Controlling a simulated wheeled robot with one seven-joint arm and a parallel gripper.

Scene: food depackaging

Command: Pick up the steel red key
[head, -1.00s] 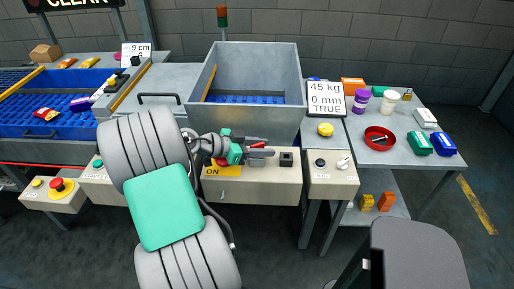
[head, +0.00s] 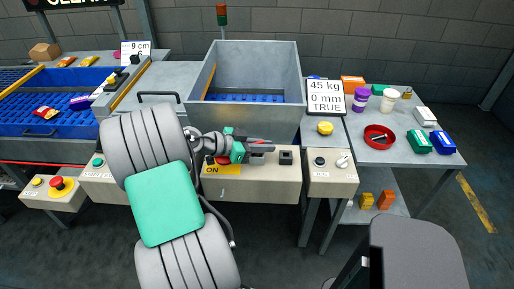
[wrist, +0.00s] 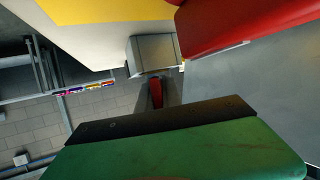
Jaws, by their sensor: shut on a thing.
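The steel red key shows in the wrist view as a narrow red grip (wrist: 155,93) in front of a steel block (wrist: 153,52) on the panel's face. In the head view the key is mostly hidden by my fingers. My gripper (head: 268,146) is at the front of the beige panel (head: 225,187), just right of the yellow ON label, with its jaws closed on the key's red grip. I cannot tell whether the key still sits in the block.
A black switch block (head: 286,158) stands right beside my fingertips. A grey steel bin (head: 245,118) rises behind the panel. A right-hand panel (head: 333,178) has a knob and switch. The side table holds a red ring-shaped dish (head: 379,136), jars and boxes. A dark grey seat-like shape (head: 415,255) is at lower right.

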